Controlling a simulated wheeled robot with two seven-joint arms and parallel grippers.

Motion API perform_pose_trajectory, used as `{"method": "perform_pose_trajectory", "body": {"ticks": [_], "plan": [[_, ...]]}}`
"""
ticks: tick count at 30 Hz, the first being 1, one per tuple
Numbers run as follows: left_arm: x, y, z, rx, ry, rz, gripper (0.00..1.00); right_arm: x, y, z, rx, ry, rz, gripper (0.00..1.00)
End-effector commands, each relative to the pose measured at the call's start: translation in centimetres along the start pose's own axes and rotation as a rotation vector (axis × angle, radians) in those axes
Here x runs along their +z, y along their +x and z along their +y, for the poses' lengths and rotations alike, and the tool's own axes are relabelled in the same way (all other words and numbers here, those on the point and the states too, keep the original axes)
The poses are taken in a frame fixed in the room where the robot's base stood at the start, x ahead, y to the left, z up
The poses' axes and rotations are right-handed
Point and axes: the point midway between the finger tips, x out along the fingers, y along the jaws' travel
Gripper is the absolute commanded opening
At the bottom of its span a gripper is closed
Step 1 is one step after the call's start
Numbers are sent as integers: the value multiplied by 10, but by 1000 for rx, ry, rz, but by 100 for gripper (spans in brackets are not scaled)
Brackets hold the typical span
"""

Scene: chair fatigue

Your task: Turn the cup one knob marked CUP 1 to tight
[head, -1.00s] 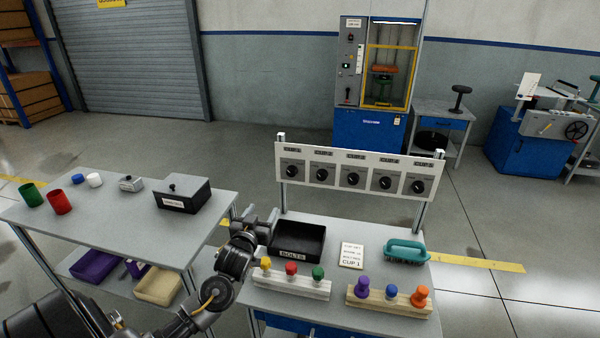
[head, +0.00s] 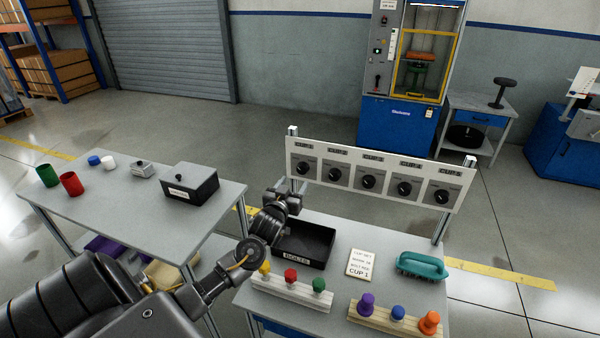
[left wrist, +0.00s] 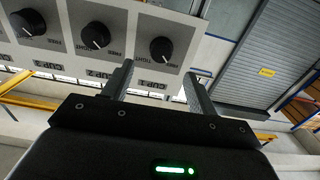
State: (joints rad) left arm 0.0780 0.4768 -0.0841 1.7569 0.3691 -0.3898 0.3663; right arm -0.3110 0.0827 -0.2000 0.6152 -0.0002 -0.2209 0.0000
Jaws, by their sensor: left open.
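The CUP 1 knob (head: 302,168) is a black round knob on the far left of the white upright panel (head: 330,187). It also shows in the left wrist view (left wrist: 162,48), where the panel appears upside down with FREE and TIGHT marked beside the knob. My left gripper (head: 291,193) is just below and left of the panel's lower left corner in the head view. In the left wrist view my left gripper (left wrist: 158,72) is open and empty, its two fingers pointing toward the CUP 1 knob without visible contact. My right gripper is not in view.
Several similar knobs, such as the CUP 2 knob (head: 334,174), continue rightward. Below are the BOLTS tray (head: 303,262), a card reading CUP 1 (head: 360,264), a teal-handled brush (head: 422,265) and two racks of coloured pegs. A side table (head: 130,205) stands left.

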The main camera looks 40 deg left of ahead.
Motion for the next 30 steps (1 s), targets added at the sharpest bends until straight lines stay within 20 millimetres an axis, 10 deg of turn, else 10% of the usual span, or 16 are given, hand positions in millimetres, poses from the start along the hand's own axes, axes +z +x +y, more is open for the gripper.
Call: {"method": "perform_pose_trajectory", "body": {"ticks": [10,24,30], "plan": [[-1,58,-3,-5,0,-1,58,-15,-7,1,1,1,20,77],[0,70,-4,-4,0,-1,58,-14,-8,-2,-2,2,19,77],[0,70,-4,-5,0,-1,32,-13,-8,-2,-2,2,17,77]]}}
